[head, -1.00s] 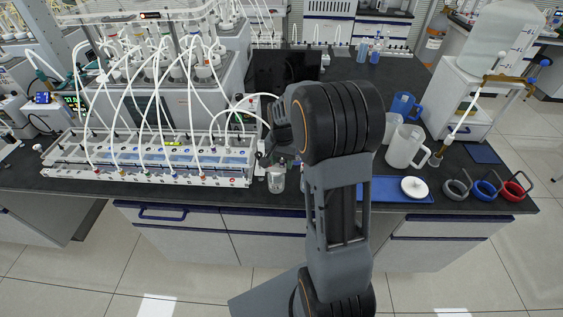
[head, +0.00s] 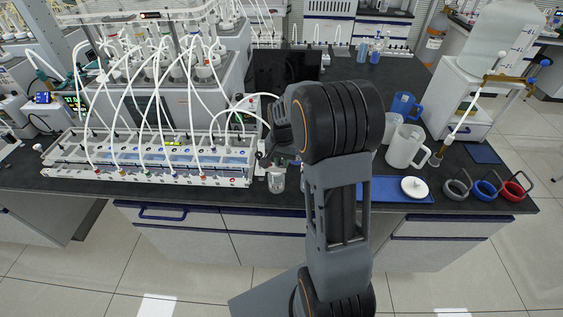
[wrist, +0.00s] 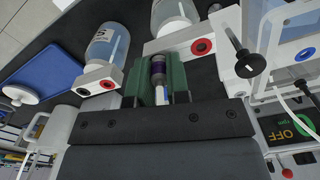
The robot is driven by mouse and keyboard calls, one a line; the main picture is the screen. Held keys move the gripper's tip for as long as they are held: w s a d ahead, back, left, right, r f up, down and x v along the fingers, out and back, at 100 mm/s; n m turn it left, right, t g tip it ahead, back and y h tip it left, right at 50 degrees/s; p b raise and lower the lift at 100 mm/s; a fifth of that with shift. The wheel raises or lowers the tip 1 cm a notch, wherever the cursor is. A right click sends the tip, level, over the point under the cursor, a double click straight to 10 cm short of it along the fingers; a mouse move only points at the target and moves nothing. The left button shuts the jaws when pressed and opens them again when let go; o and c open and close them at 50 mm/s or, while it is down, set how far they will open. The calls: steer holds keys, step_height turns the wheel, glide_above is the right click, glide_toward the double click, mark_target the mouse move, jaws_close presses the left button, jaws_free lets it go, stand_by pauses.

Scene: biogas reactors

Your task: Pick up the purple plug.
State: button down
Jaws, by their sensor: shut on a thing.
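The purple plug (wrist: 158,68) shows in the wrist view between the green fingers of my gripper (wrist: 161,78). It has a dark end and a purple band, with a pale part below. My gripper is shut on it. In the head view my gripper (head: 267,159) is at the right end of the white rack, just above a small clear bottle (head: 276,183). The plug cannot be made out there, as my arm and gripper cover much of that spot.
In the wrist view, bottles (wrist: 107,42) and white blocks with red and black ringed ports (wrist: 201,47) stand close around my gripper. A black knob (wrist: 247,62) is at its right. The head view shows a tubed rack (head: 150,178), a blue tray (head: 385,190) and jugs (head: 406,147).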

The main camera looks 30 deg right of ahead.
steer(key=shift+r, duration=0.25)
steer(key=r, duration=0.3)
steer(key=shift+s+r+b, duration=0.1)
steer(key=shift+s+b, duration=0.15)
steer(key=shift+b, duration=0.05)
steer(key=s+r+b, duration=0.2)
steer(key=s+r, duration=0.7)
steer(key=s, duration=0.4)
steer(key=shift+s+d+r+b, duration=0.15)
steer(key=shift+s+d+b, duration=0.15)
steer(key=shift+b, duration=0.1)
steer(key=shift+r+p, duration=0.3)
steer(key=shift+r+p, duration=1)
steer(key=shift+r, duration=0.2)
